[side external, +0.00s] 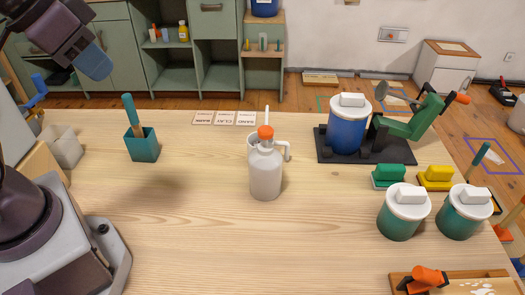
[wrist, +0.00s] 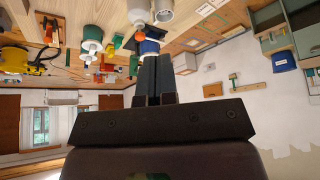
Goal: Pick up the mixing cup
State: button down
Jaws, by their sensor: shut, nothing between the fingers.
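The mixing cup (side external: 286,150) appears to be the pale vessel with a side handle standing on the table, mostly hidden behind a white bottle with an orange cap (side external: 265,175). In the wrist view a pale round cup (wrist: 164,13) shows at the top edge, beside the bottle's orange cap (wrist: 140,37). My gripper (side external: 97,64) is high at the upper left of the side view, well away from the cup. Its fingers also show in the wrist view (wrist: 157,60), shut together and empty.
A teal pot with a brush (side external: 142,144) stands to the left. A blue white-lidded canister (side external: 348,130) on a dark base (side external: 324,150) and two green lidded jars (side external: 401,215) stand to the right. Flat cards (side external: 224,118) lie behind. The front middle of the table is clear.

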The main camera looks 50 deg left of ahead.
dwell(0.4)
jog(key=shift+c, duration=2)
grip_release()
